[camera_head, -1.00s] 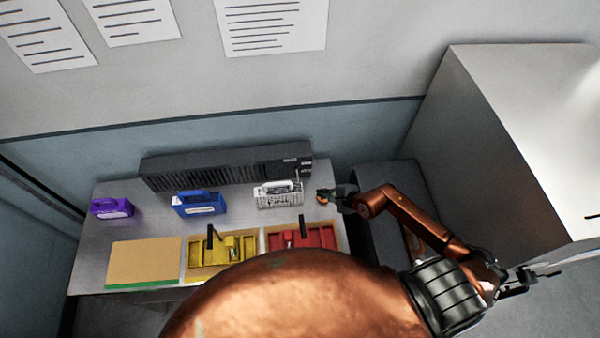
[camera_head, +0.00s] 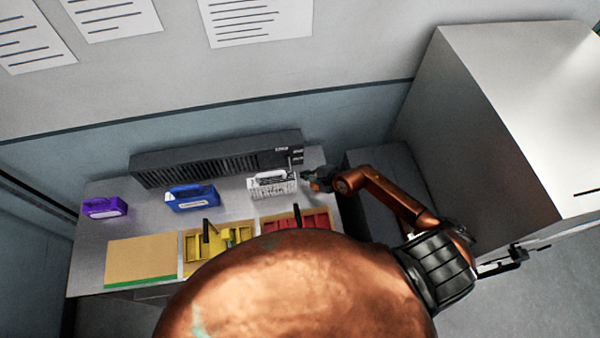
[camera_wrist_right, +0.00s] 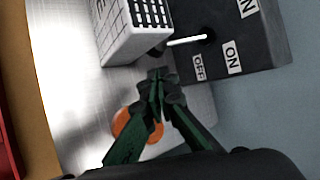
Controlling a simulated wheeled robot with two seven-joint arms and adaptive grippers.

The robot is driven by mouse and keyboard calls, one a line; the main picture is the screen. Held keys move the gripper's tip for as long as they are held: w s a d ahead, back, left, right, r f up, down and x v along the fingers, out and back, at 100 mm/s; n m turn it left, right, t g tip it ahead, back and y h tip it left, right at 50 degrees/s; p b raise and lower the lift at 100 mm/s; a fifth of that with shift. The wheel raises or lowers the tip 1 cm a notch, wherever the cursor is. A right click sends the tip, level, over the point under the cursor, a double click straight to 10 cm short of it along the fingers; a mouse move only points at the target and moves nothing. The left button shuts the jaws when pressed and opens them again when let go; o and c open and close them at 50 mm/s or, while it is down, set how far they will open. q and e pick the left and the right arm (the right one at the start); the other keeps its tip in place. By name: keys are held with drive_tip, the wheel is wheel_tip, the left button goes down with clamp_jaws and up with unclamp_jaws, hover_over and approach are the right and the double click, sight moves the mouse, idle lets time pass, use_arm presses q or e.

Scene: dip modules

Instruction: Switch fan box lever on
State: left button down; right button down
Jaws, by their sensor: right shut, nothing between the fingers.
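The fan box (camera_head: 215,160) is the long dark ribbed box at the back of the table. It also shows in the right wrist view (camera_wrist_right: 262,55), with ON and OFF labels. Its pale lever (camera_wrist_right: 188,40) sticks out from a dark socket near the OFF label, toward the white box. My right gripper (camera_head: 306,178) is right of the white box, near the fan box's right end. In the wrist view my right gripper (camera_wrist_right: 157,76) is shut and empty, just below the lever and apart from it. My left gripper is not in view.
A white slotted box (camera_head: 271,185) stands close beside the lever. Blue (camera_head: 190,198) and purple (camera_head: 104,208) boxes stand further left. Yellow (camera_head: 193,250) and red (camera_head: 283,222) trays lie in front. An orange round object (camera_wrist_right: 136,128) is under my right fingers. A large cabinet (camera_head: 500,130) stands right.

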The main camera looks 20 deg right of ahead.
drive_tip(key=x, duration=0.4)
drive_tip(key=shift+w+a+f, duration=0.15)
drive_tip(key=shift+w+f, duration=0.1)
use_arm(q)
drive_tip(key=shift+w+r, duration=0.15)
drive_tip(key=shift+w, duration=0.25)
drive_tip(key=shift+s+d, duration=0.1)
use_arm(e)
drive_tip(key=shift+r, duration=0.1)
